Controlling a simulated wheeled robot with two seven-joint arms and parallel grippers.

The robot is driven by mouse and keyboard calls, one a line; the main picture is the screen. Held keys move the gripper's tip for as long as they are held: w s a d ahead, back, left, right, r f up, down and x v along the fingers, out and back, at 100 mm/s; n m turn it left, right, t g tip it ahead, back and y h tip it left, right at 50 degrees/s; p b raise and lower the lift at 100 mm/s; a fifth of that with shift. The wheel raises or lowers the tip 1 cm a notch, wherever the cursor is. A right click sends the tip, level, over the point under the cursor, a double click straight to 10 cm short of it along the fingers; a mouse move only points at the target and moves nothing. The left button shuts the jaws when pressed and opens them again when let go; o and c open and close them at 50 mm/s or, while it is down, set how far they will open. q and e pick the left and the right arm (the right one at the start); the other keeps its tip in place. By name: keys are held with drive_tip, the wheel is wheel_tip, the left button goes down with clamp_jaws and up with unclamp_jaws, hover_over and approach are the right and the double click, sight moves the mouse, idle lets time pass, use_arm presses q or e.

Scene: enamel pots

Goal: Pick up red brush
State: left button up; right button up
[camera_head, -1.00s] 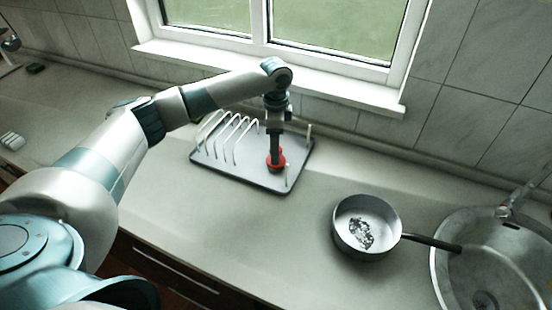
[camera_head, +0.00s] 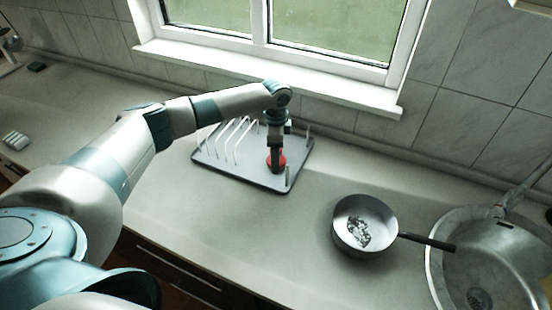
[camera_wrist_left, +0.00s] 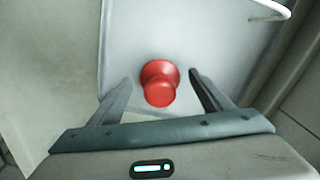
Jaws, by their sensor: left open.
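The red brush (camera_head: 282,160) stands on the grey dish rack tray, partly hidden behind my gripper in the head view. In the left wrist view the red brush (camera_wrist_left: 159,84) shows from above as a round knob over a wider red part. My left gripper (camera_head: 275,168) points down at the brush from above. In the wrist view the fingers of my left gripper (camera_wrist_left: 160,80) are open, one on each side of the red knob, with gaps visible on both sides. My right gripper does not show.
The dish rack tray (camera_head: 222,172) has several pale upright wires (camera_head: 238,138) left of the brush and posts at its right side. A dark pan (camera_head: 362,226) with something dark and white inside stands to the right, beside a metal sink (camera_head: 440,275). Counter between tray and pan is clear.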

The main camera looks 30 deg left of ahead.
use_arm(q)
drive_tip(key=c, duration=1.1)
drive_tip(key=shift+c, duration=0.2)
drive_tip(key=shift+r, duration=0.1)
drive_tip(key=shift+r, duration=0.1)
drive_tip(key=shift+w+r+b, duration=0.1)
drive_tip(key=shift+r+b, duration=0.45)
drive_tip(key=shift+r, duration=0.05)
wheel_tip(320, 180, up, 2)
drive_tip(key=shift+r+b, duration=0.2)
drive_tip(key=shift+b, duration=0.5)
drive_tip(key=w+d+r+b, duration=0.3)
drive_tip(key=d+r, duration=0.4)
drive_tip(key=d, duration=0.4)
drive_tip(key=shift+w+b, duration=0.2)
drive_tip(key=shift+b, duration=0.4)
